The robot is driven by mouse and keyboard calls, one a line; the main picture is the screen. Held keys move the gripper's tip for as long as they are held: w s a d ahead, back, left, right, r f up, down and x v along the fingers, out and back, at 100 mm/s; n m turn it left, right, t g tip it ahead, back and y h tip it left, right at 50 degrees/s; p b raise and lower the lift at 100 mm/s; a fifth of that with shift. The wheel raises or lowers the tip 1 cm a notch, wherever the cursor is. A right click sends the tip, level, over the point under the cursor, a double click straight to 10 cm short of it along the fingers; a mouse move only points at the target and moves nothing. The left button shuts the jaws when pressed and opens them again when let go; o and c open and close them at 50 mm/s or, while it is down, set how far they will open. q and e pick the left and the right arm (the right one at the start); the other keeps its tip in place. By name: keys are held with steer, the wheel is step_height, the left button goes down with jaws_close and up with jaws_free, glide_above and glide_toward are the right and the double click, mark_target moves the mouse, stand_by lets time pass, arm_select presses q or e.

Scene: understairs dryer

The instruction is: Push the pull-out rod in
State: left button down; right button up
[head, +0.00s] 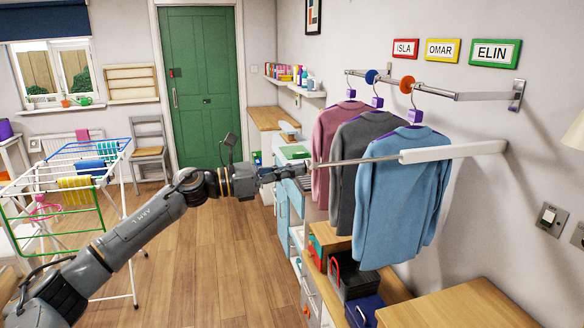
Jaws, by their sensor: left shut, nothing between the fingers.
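The pull-out rod (358,160) is a thin metal rod sticking out to the left from a long white housing (455,151) on the right wall. It passes in front of the hanging grey and blue garments. My left gripper (304,168) is shut and empty, with its fingertips at the rod's free left end. I cannot tell whether they touch it. My right gripper is not in view.
Pink (326,132), grey (355,150) and blue (400,195) garments hang from a wall rail (455,96) close by the rod. Boxes (350,280) and a wooden top (455,306) are below. A drying rack (70,190) stands left; the middle floor is clear.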

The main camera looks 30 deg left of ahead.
arm_select(q)
steer(key=p, duration=0.3)
glide_toward(373, 161)
steer(key=x, duration=0.3)
steer(key=b+x, duration=0.1)
steer(key=x, duration=0.6)
steer(key=shift+w+f+b, duration=0.25)
steer(key=shift+w+b, duration=0.05)
steer(key=shift+w, duration=0.05)
steer(key=shift+r, duration=0.1)
steer(key=shift+a, duration=0.1)
